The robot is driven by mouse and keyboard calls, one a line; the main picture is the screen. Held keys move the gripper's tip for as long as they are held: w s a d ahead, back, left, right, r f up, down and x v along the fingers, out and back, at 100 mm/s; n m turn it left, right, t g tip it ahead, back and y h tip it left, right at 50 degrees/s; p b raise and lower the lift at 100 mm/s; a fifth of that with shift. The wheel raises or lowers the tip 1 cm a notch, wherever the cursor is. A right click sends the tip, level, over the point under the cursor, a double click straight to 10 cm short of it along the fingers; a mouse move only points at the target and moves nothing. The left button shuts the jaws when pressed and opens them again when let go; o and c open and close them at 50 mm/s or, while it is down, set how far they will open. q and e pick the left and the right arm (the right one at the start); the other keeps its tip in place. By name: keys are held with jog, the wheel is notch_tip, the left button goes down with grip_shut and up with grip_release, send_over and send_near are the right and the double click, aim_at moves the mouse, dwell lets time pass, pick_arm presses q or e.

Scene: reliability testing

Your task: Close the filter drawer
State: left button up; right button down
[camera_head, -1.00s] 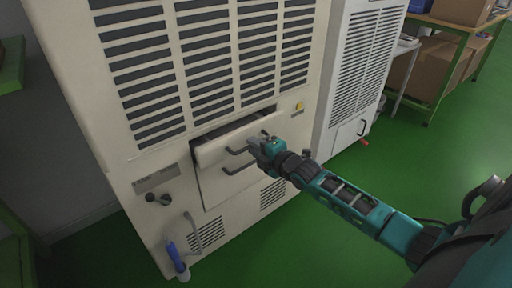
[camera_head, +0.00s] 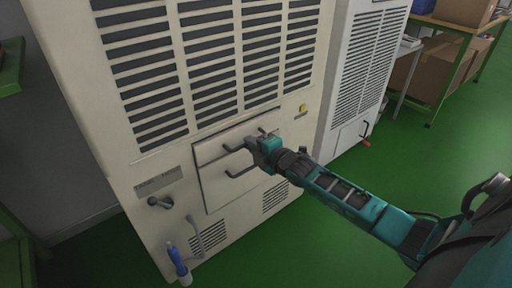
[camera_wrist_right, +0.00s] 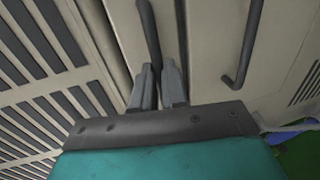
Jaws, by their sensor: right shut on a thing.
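The filter drawer (camera_head: 212,151) is the upper cream panel with a dark handle, low on the front of the tall cream machine. Its front now looks about level with the machine's face, with only a thin dark line around it. My right gripper (camera_head: 256,149) is at the drawer's handle. In the right wrist view its two grey fingers (camera_wrist_right: 158,85) are shut on the dark drawer handle (camera_wrist_right: 149,30). The finger tips partly hide the handle. My left gripper is not in view.
A lower panel with its own handle (camera_head: 242,172) sits just below the drawer. A knob (camera_head: 158,202) and a blue-and-white bottle (camera_head: 178,262) are at lower left. A white machine (camera_head: 358,75) stands to the right.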

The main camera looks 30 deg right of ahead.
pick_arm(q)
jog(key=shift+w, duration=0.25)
pick_arm(e)
jog(key=shift+w+r, duration=0.1)
jog(key=shift+w, duration=0.25)
jog(key=c, duration=1.2)
grip_release()
jog(key=shift+o, duration=0.2)
